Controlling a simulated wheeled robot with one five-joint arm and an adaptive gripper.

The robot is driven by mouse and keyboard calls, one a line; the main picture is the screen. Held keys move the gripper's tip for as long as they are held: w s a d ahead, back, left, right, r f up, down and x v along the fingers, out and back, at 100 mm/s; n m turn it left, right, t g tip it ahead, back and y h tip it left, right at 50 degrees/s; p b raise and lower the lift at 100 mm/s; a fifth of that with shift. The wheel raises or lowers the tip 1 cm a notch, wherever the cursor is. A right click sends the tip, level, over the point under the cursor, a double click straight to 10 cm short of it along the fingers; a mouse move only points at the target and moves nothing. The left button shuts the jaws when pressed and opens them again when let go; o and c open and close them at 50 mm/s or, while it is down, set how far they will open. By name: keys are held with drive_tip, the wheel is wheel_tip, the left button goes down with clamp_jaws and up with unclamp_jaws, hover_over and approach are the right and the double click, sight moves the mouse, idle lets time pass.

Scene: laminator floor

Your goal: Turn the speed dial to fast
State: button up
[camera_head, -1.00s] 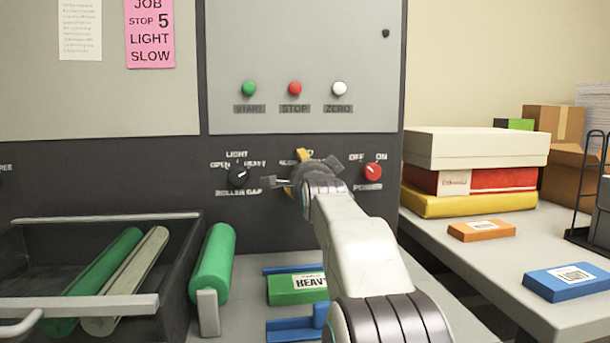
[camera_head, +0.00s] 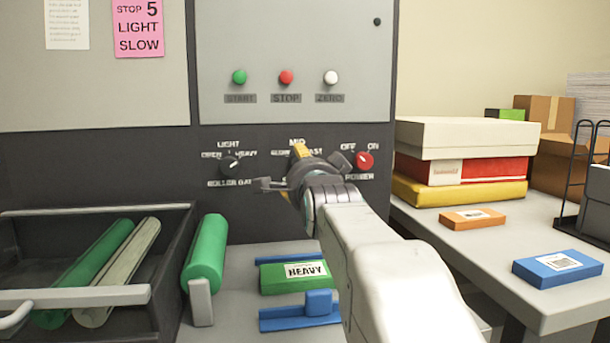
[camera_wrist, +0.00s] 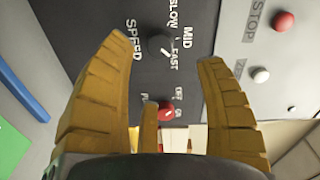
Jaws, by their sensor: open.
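The speed dial (camera_wrist: 160,47) is a round black knob on the dark panel, seen in the wrist view with SPEED on one side and SLOW, MID and FAST on the other. A pale pointer mark shows on its side toward FAST. My gripper (camera_wrist: 164,52) is open, and its two yellow fingers lie to either side of the dial in that view. I cannot tell whether they touch it. In the head view my gripper (camera_head: 298,152) is in front of the speed position and hides the dial, with MID showing just above.
A roller gap dial (camera_head: 230,165) is left of my gripper and a red power knob (camera_head: 364,160) is close on its right. Green, red and white buttons sit above. Below are a green roller (camera_head: 206,255) and a green HEAVY block (camera_head: 282,278).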

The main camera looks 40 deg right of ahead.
drive_tip(key=shift+s+a, duration=0.35)
drive_tip(key=shift+s, duration=0.3)
drive_tip(key=shift+r, duration=0.1)
drive_tip(key=shift+w+d+f+n+p, duration=0.1)
drive_tip(key=shift+w+d+n+p, duration=0.85)
drive_tip(key=shift+w+n, duration=1.15)
drive_tip(key=shift+w+d+f+n+p, duration=0.15)
drive_tip(key=shift+w+d+n+p, duration=0.95)
drive_tip(key=shift+n, duration=1.65)
drive_tip(key=shift+w+d+f+n+p, duration=0.1)
drive_tip(key=shift+w+d+n+p, duration=0.65)
drive_tip(key=shift+w+n, duration=1.45)
